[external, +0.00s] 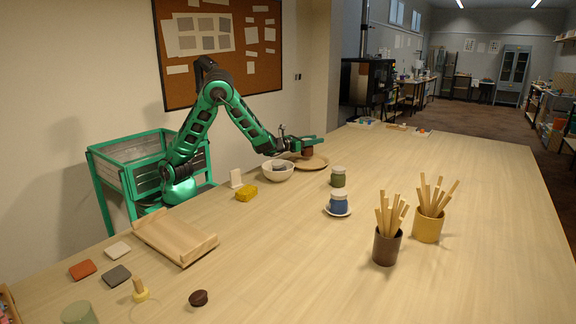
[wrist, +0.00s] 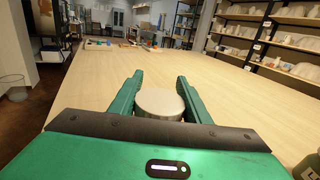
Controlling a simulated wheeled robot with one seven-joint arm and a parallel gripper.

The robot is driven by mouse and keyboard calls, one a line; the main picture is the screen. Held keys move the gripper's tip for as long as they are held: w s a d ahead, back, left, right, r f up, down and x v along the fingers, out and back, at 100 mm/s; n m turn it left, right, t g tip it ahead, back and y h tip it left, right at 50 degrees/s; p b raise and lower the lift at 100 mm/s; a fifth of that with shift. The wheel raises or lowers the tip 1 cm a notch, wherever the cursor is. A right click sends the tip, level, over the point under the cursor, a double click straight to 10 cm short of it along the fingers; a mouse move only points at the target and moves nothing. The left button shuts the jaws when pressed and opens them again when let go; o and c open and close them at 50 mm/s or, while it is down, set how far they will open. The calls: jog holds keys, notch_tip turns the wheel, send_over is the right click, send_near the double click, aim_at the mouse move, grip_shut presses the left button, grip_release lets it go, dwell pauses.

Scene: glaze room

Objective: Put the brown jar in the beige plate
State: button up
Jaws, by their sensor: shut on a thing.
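The brown jar (external: 308,152) is between the fingers of my gripper (external: 320,142), which is shut on it. In the wrist view its pale round lid (wrist: 160,101) shows between the two green fingers (wrist: 160,80). The jar looks upright. The beige plate (external: 318,163) is a wide round dish on the table near the wall side, and the jar is over it in the external view. I cannot tell whether the jar's bottom touches the plate. The plate is not visible in the wrist view.
A white bowl (external: 277,172) stands right beside the plate. A green jar (external: 338,177) and a blue jar (external: 339,203) on a saucer stand nearer. Brown (external: 386,247) and yellow (external: 428,226) pots hold sticks. The table's right side is clear.

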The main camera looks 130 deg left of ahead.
jog(key=shift+f, duration=1.15)
jog(key=shift+f, duration=0.15)
jog(key=o, duration=1.2)
jog(key=shift+o, duration=0.2)
jog(key=v, duration=0.2)
jog(key=r+v, duration=0.1)
jog(key=v, duration=0.2)
jog(key=shift+r, duration=3.1)
